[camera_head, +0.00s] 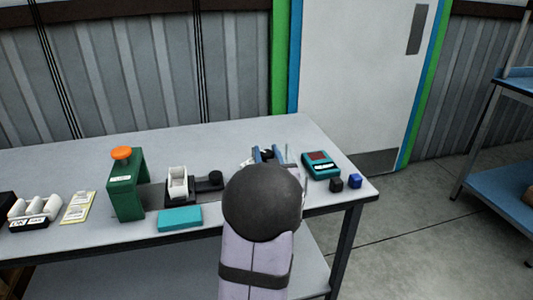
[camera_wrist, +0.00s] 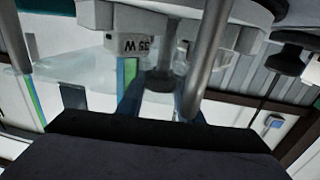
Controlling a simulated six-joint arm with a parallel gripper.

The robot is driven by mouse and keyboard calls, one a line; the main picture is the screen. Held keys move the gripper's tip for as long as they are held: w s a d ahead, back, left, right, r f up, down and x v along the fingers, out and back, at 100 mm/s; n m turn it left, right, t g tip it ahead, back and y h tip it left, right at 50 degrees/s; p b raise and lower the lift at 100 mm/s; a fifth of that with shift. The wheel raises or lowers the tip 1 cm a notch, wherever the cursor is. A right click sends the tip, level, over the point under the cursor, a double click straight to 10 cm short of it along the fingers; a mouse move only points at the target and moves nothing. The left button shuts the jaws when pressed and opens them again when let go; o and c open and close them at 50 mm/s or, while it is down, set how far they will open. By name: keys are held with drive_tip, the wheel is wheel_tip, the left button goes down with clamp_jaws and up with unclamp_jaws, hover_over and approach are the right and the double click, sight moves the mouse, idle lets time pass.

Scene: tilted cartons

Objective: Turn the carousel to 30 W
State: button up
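In the wrist view the pale carousel (camera_wrist: 180,18) fills the top of the picture. A label (camera_wrist: 137,45) on it appears upside down and seems to read 35 W. A short grey stub (camera_wrist: 159,80) hangs below it. My gripper (camera_wrist: 160,104) has its two blue fingers apart, one on each side of the stub; I cannot tell if they touch it. Grey posts stand close to the camera. In the head view my gripper (camera_head: 269,155) is over the table's right part, and my dark wrist hides most of the carousel.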

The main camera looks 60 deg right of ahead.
clamp_jaws()
drive_tip(key=shift+n+t+y+p, duration=0.45)
drive_tip(key=shift+n+t+y, duration=0.05)
drive_tip(key=shift+t, duration=0.1)
drive_tip(key=shift+r+n+t+y+p, duration=0.15)
drive_tip(key=shift+n+t+y+p, duration=1.2)
drive_tip(key=shift+y, duration=0.35)
drive_tip(key=shift+n+t+y+p, duration=0.55)
drive_tip(key=shift+n+y+p, duration=0.25)
drive_tip(key=shift+y, duration=0.3)
drive_tip(key=shift+n+t+y, duration=0.3)
drive_tip(key=shift+n+y, duration=0.25)
drive_tip(key=shift+y, duration=0.25)
drive_tip(key=o, duration=0.9)
unclamp_jaws()
drive_tip(key=shift+o, duration=0.2)
